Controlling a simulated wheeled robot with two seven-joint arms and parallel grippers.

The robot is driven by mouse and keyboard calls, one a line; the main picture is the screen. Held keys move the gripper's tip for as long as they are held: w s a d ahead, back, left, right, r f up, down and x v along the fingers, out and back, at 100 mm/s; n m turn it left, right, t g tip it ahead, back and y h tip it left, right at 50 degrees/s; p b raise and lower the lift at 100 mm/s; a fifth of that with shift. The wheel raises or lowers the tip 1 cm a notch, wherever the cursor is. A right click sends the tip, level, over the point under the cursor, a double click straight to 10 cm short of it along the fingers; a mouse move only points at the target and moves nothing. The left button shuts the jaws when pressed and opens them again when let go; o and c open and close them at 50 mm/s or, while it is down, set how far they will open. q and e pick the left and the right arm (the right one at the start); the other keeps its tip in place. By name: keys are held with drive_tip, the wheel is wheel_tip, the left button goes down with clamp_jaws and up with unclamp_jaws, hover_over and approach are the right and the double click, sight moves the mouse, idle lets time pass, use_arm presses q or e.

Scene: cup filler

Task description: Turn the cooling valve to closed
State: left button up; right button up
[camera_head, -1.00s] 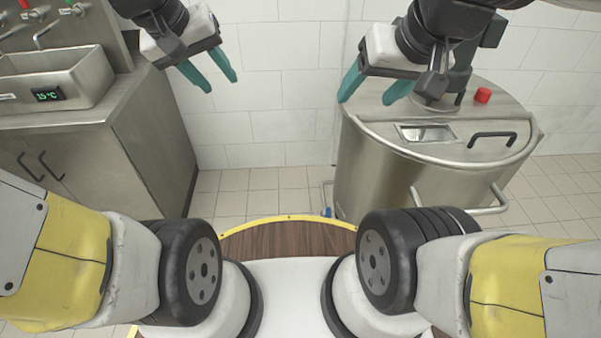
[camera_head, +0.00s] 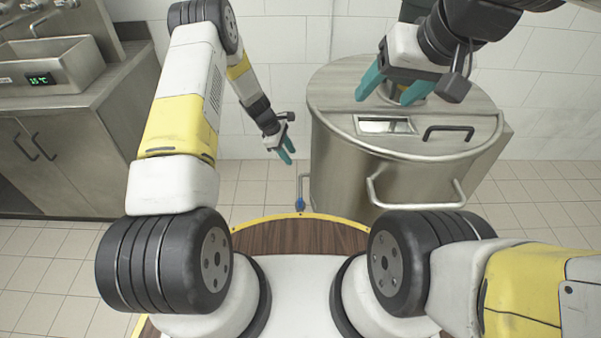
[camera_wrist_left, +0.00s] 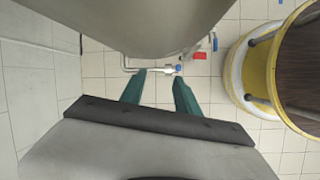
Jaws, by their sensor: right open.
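A pipe low on the left side of the steel tank (camera_head: 345,165) carries a small blue valve handle (camera_head: 300,204). In the left wrist view the blue handle (camera_wrist_left: 178,69) sits at the pipe end just beyond my fingers, apart from them. A red handle (camera_wrist_left: 200,55) is to its right, with another small blue part (camera_wrist_left: 215,44) above. I cannot tell from labels which is the cooling valve. My left gripper (camera_head: 287,157) is open and empty, pointing down left of the tank, above the pipe. My right gripper (camera_head: 383,95) is open and empty over the tank lid.
The tank lid has a small window (camera_head: 385,125) and a black handle (camera_head: 447,131); a metal rail (camera_head: 415,205) runs across its front. A steel cabinet with a sink (camera_head: 50,75) stands at the left. Tiled floor (camera_head: 262,190) between them is free. My round base is close to the tank.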

sight(300, 199)
use_arm(q)
drive_tip(key=s+d+f+n, duration=0.1)
drive_tip(key=f, duration=0.6)
drive_tip(key=s+d+f+n, duration=0.1)
drive_tip(key=f, duration=0.5)
drive_tip(key=s+d+f+n, duration=0.1)
drive_tip(key=s+f, duration=0.1)
drive_tip(key=f, duration=0.5)
drive_tip(key=shift+d+f+g, duration=0.3)
drive_tip(key=shift+f+g, duration=0.05)
drive_tip(key=shift+g, duration=0.05)
drive_tip(key=shift+x, duration=0.75)
clamp_jaws()
